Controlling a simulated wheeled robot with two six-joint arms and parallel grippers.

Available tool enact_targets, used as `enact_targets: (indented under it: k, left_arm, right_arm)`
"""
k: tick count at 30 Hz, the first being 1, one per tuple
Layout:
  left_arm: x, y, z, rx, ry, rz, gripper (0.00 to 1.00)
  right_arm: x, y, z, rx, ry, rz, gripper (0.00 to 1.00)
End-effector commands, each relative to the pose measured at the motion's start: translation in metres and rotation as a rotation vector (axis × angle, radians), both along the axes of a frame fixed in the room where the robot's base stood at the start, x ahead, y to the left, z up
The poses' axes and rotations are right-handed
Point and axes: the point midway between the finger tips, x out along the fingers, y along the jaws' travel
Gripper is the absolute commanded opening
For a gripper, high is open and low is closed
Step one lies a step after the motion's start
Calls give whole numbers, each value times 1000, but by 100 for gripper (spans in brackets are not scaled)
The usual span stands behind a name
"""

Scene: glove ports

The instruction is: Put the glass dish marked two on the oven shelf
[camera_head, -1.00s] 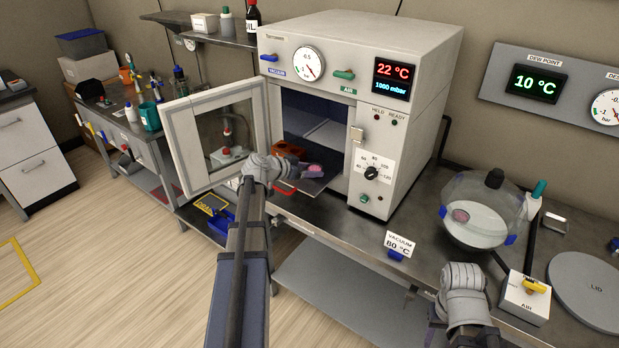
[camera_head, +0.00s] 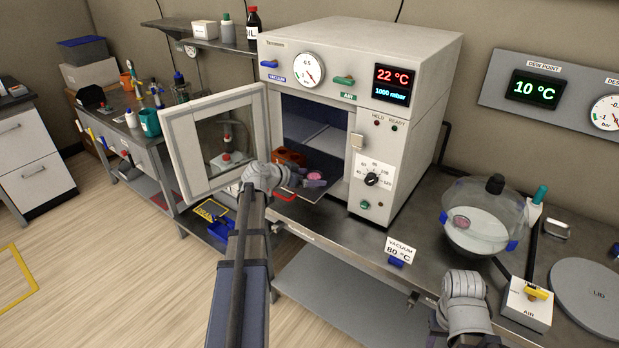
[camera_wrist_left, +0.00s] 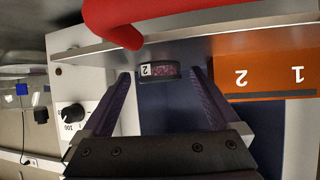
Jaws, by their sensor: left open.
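The small round glass dish marked two, with pink contents, shows in the wrist view (camera_wrist_left: 160,71) and in the head view (camera_head: 314,176). It appears to rest on the pulled-out oven shelf (camera_head: 303,192), to the right of the orange block (camera_head: 288,157). That block carries the numbers 1 and 2 in the wrist view (camera_wrist_left: 270,72). My left gripper (camera_head: 316,182) is open, with one finger on each side of the dish and visible gaps between. My right gripper (camera_head: 437,322) is only partly visible at the bottom; its fingertips cannot be made out.
The oven (camera_head: 345,95) stands with its glazed door (camera_head: 178,150) swung open to the left. A red handle (camera_head: 285,197) is at the shelf front. Right of the oven are a VACUUM 80 °C sign (camera_head: 400,249), a glass vessel (camera_head: 483,222) and a grey lid (camera_head: 592,295).

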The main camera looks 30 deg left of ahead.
Motion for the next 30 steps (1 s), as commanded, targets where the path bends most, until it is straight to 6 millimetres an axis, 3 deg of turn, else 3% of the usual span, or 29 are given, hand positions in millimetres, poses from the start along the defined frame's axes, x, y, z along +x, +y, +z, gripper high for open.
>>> enact_targets:
  k: [18, 30]
  left_arm:
    - [-89, 24, 55, 0, 0, 1, 96]
    - [-102, 29, 59, 0, 0, 0, 96]
  right_arm:
    - [0, 0, 55, 0, 0, 0, 50]
    - [0, 0, 59, 0, 0, 0, 50]
